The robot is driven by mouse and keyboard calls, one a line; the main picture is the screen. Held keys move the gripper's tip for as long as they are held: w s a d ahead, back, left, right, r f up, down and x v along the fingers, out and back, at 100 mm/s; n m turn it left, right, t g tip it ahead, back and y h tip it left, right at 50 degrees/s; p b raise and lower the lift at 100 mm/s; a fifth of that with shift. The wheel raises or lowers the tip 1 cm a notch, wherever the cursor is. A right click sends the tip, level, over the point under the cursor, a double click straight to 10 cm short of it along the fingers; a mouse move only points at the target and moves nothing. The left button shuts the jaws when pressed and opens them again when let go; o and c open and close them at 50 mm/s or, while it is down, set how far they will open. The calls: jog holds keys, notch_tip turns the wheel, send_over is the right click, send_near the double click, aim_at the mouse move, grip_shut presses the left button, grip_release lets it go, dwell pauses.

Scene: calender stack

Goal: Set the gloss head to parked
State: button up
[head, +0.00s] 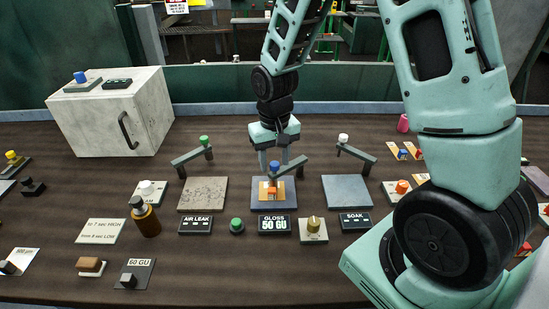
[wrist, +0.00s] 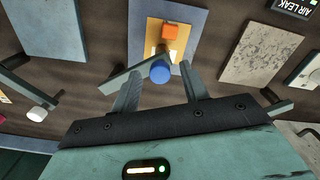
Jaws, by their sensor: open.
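The gloss head is a grey swing arm (head: 291,166) with a blue knob (head: 274,167), above the 50 GU gloss display (head: 274,224). My gripper (head: 275,160) is open and points down at the blue knob. In the wrist view the blue knob (wrist: 160,72) shows between my fingertips (wrist: 162,75), with a gap on both sides. I see no contact. The swing arm (wrist: 122,79) runs left beneath my left finger.
A similar arm with a green knob (head: 204,140) stands left by a speckled plate, and one with a white knob (head: 343,138) stands right by a grey plate. A brown bottle (head: 146,219) and a green button (head: 237,226) are in front. A white box (head: 113,112) stands back left.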

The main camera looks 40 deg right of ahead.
jog(key=shift+f, duration=0.1)
grip_shut()
jog(key=shift+w, duration=0.15)
jog(key=w+d+m+p, duration=0.5)
jog(key=w+d+m, duration=0.2)
jog(key=m, duration=0.9)
jog(key=shift+w+d, duration=0.15)
jog(key=shift+w, duration=1.05)
jog(key=shift+d+p, duration=0.1)
jog(key=shift+p, duration=0.2)
grip_release()
